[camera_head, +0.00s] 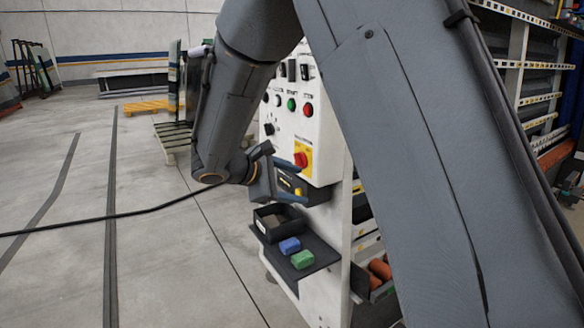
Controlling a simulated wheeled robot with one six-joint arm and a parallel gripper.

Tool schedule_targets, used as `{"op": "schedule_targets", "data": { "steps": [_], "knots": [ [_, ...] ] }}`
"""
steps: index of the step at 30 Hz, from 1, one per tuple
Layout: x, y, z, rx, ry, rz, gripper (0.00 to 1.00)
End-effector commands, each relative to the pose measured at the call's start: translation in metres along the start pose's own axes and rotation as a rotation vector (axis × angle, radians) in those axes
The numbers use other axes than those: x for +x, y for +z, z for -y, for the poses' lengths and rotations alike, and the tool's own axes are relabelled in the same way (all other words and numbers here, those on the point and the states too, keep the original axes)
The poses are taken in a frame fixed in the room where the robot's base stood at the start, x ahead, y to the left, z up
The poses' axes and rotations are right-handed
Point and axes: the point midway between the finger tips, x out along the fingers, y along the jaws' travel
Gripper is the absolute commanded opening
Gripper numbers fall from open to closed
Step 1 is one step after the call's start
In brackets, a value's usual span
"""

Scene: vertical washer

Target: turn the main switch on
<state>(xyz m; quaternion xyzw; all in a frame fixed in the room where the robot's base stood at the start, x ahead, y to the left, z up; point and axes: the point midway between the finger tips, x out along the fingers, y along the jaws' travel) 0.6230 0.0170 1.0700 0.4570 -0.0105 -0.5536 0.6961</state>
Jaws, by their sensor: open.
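The main switch (302,158) is a red rotary knob on a yellow plate, low on the white control panel (326,125) of the washer. My gripper (291,181) is open in front of the panel. Its upper finger is close to the lower left of the switch in the picture, and its lower finger is below the switch. I cannot tell whether a finger touches the knob. The switch's exact angle is too small to read.
Green (292,104) and red (308,109) buttons sit above the switch. Below, a dark shelf (316,247) holds a black open box (268,222), a blue block (290,246) and a green block (302,260). The floor (150,265) at left is mostly clear. Pallets stand farther back.

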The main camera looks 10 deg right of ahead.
Motion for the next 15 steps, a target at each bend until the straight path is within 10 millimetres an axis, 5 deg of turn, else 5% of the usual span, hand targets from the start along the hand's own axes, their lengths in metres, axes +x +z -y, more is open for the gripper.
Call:
{"op": "schedule_targets", "data": {
  "steps": [3,6,15],
  "knots": [
    [-0.018,-0.023,-0.041,-0.048,0.160,0.038,0.59],
    [-0.028,-0.030,-0.060,-0.063,0.235,0.058,0.59],
    [-0.003,-0.029,-0.076,-0.068,0.264,0.070,0.59]
  ]
}}
